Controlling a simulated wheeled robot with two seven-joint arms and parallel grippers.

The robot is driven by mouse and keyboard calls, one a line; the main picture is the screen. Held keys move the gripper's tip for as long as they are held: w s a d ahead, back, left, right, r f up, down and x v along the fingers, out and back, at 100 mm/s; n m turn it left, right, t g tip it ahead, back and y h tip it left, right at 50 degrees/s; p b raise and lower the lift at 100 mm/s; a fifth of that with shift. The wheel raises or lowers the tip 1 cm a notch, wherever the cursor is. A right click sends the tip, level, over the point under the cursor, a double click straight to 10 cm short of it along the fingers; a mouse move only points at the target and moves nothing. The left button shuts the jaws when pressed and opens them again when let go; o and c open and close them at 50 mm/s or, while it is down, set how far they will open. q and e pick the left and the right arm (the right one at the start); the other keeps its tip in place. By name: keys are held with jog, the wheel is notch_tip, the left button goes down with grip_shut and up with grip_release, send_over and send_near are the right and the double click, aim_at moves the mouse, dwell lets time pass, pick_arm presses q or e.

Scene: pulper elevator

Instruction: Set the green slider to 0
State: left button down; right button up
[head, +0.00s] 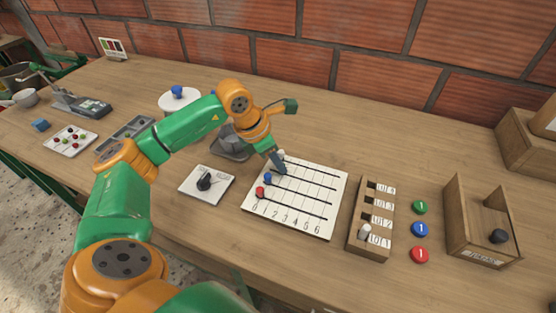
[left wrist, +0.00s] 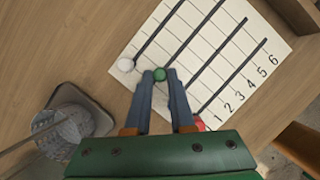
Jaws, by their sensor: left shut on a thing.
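The white slider board (head: 325,195) lies on the table, with dark rails and numbers 0 to 6 along its near edge. The green slider (left wrist: 160,74) is between my left gripper's fingertips (left wrist: 160,80), and the gripper is shut on it. It sits near the low end, seemingly around 1, slightly toward the higher numbers from the white slider (left wrist: 126,65). In the head view my left gripper (head: 281,171) hides the green slider. The blue slider (head: 267,177) and red slider (head: 260,192) are at the 0 end. My right gripper is not in view.

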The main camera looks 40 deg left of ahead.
pick_arm(q)
jog(key=shift+w+r, duration=0.1)
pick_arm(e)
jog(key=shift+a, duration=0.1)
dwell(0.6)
pick_arm(q)
jog(key=shift+a, duration=0.75)
jog(key=shift+s+a, duration=0.25)
jog(key=shift+a, duration=0.1)
jog(key=c, duration=1)
grip_release()
jog(key=shift+c, duration=0.2)
jog(key=shift+o, duration=1.4)
jog(key=shift+a, duration=0.1)
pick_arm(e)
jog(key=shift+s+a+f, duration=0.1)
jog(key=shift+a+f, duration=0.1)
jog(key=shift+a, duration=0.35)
